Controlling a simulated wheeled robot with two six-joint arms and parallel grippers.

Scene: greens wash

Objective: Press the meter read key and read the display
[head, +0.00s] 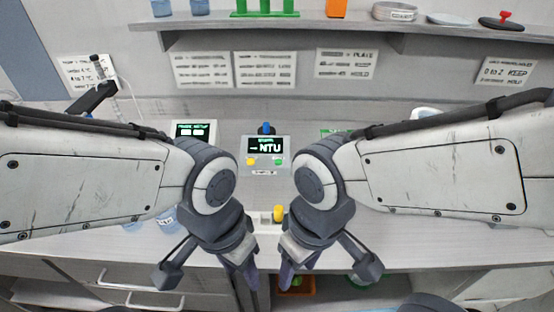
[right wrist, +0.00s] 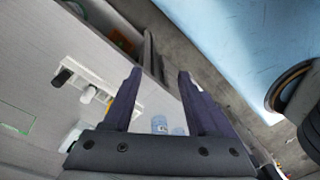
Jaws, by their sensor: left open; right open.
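The meter (head: 265,168) stands at the middle of the bench in the head view. Its dark display (head: 265,146) shows a small green line, too small to read, above a dash and large white "NTU"; I see no number. I cannot read labels saying which is the read key. A blue-topped part rises behind the meter. My left gripper (head: 241,280) and right gripper (head: 290,278) are open and low at the bench's front edge, apart from the meter. The right gripper also shows in the right wrist view (right wrist: 158,95), empty.
A second screen (head: 193,131) stands left of the meter, partly behind my left arm. A yellow-topped item (head: 278,214) stands between my arms. The shelf (head: 350,30) holds containers. The right wrist view shows a white rack (right wrist: 100,88) with dark and white pieces.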

